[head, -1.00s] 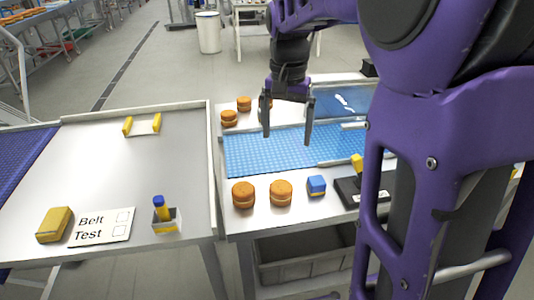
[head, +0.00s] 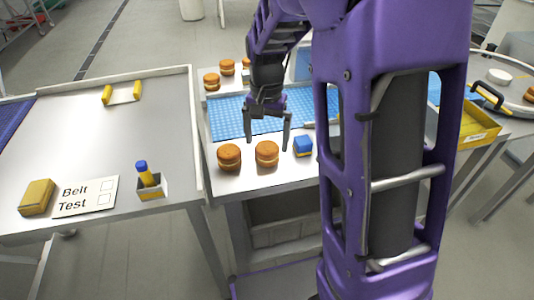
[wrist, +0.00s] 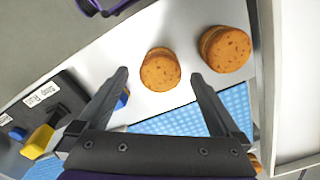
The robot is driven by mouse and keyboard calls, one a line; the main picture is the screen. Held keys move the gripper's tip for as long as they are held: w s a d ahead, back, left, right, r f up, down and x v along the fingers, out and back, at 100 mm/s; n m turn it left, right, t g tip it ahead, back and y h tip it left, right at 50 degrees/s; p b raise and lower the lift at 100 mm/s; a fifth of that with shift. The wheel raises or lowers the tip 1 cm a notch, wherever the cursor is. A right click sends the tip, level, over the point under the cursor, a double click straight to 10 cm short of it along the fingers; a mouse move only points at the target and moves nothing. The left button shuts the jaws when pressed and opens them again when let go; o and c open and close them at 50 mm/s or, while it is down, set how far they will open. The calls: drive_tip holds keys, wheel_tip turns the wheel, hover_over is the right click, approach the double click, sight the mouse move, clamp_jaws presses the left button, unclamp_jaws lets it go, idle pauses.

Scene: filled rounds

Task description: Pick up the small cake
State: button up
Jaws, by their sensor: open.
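Two round brown cakes with a pale filling stand side by side on the white front strip of the table. The right one (head: 267,153) looks slightly smaller than the left one (head: 228,157). In the wrist view the smaller cake (wrist: 160,69) lies between and just beyond my fingertips, and the larger cake (wrist: 224,48) is outside them to the right. My gripper (head: 268,146) is open and empty, pointing down over the smaller cake. Its two fingers also show in the wrist view (wrist: 160,76). I cannot tell its exact height above the cake.
A blue cube (head: 303,146) stands right of the smaller cake; a finger partly hides it in the wrist view. A blue ribbed mat (head: 228,118) lies behind. More cakes (head: 211,82) stand at the back. A metal rail (head: 198,140) borders the left side.

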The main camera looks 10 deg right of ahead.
sight(267, 147)
drive_tip(key=f, duration=0.4)
drive_tip(key=shift+w+d+f+b, duration=0.1)
drive_tip(key=shift+w+f+b, duration=0.2)
drive_tip(key=shift+w+f, duration=0.05)
drive_tip(key=c, duration=0.8)
drive_tip(key=shift+o, duration=0.2)
drive_tip(key=shift+r, duration=0.1)
